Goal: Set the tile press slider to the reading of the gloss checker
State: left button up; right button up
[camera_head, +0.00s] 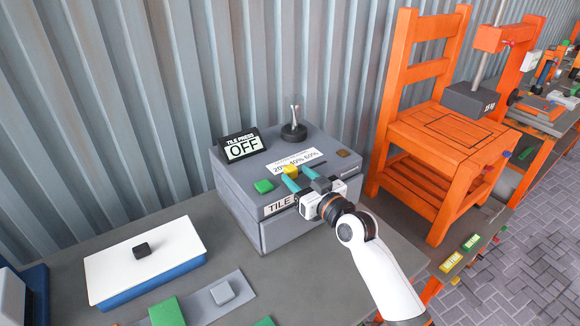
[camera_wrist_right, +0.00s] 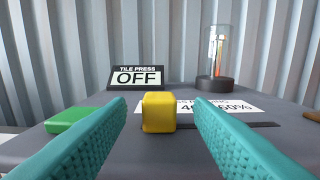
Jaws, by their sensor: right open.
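The tile press (camera_head: 240,190) is a grey box whose display (camera_head: 244,147) reads OFF. My left gripper is not in view.
On the press are a green button (camera_head: 264,186), a brown button (camera_head: 342,154) and a clear cylinder on a dark base (camera_head: 294,133). A white-topped blue box (camera_head: 115,266) stands left. An orange chair-like stand (camera_head: 440,150) is at right. Corrugated wall stands behind.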

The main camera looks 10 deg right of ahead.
aim_at(294, 173)
jog(key=x, duration=0.3)
jog(key=shift+w+a, duration=0.15)
jog(key=shift+w, duration=0.15)
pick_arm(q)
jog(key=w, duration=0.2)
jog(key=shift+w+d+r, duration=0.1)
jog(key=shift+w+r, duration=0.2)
pick_arm(e)
jog(key=shift+w, duration=0.15)
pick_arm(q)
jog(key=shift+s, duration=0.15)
pick_arm(e)
jog(key=shift+c, duration=0.4)
jog(key=c, duration=0.3)
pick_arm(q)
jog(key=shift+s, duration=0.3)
pick_arm(e)
grip_shut()
